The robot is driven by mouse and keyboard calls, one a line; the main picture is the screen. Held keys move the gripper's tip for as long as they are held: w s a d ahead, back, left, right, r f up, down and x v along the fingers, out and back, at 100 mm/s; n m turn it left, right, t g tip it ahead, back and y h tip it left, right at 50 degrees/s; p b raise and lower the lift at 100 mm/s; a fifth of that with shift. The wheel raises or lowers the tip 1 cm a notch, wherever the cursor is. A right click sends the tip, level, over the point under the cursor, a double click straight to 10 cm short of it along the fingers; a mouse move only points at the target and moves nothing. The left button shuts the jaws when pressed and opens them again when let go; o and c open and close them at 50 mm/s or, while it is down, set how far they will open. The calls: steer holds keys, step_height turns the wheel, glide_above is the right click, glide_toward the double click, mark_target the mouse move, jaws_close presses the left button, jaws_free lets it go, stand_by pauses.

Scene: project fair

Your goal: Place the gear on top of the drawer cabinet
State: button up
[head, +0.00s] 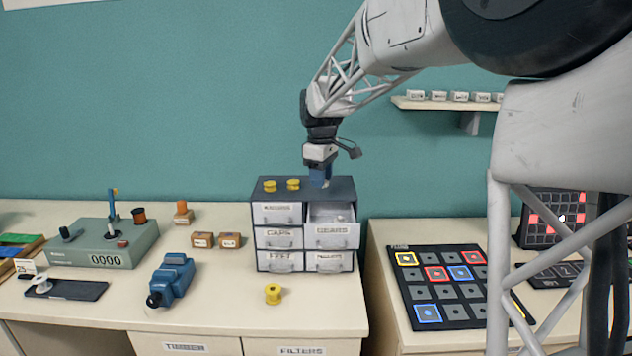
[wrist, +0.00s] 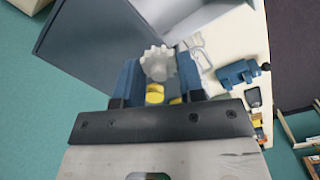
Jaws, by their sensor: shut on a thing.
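The gear (wrist: 158,63) is pale, whitish and toothed. It sits between the blue fingertips of my gripper (wrist: 158,78), which is shut on it. The cabinet has a dark grey top and labelled pale drawers. Its upper right drawer, marked GEARS (head: 332,236), is pulled out below my gripper. The dark cabinet top (wrist: 95,45) also shows in the wrist view. I cannot tell the gear's height above it.
Two yellow spools (head: 293,184) stand on the cabinet top, left of my gripper. The top between and behind them looks clear. Another yellow spool (head: 273,293), a blue tool (head: 171,280) and small brown boxes (head: 203,240) are on the table. A wall shelf (head: 447,105) is at right.

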glide_above(316, 189)
steer(key=shift+f, duration=0.3)
steer(key=shift+f, duration=0.15)
stand_by(0.3)
steer(key=shift+s+f, duration=0.1)
steer(key=shift+f, duration=1.5)
steer(key=shift+f, duration=0.15)
steer(key=o, duration=0.9)
step_height(316, 189, up, 12)
steer(key=shift+r, duration=0.15)
steer(key=shift+s, duration=0.1)
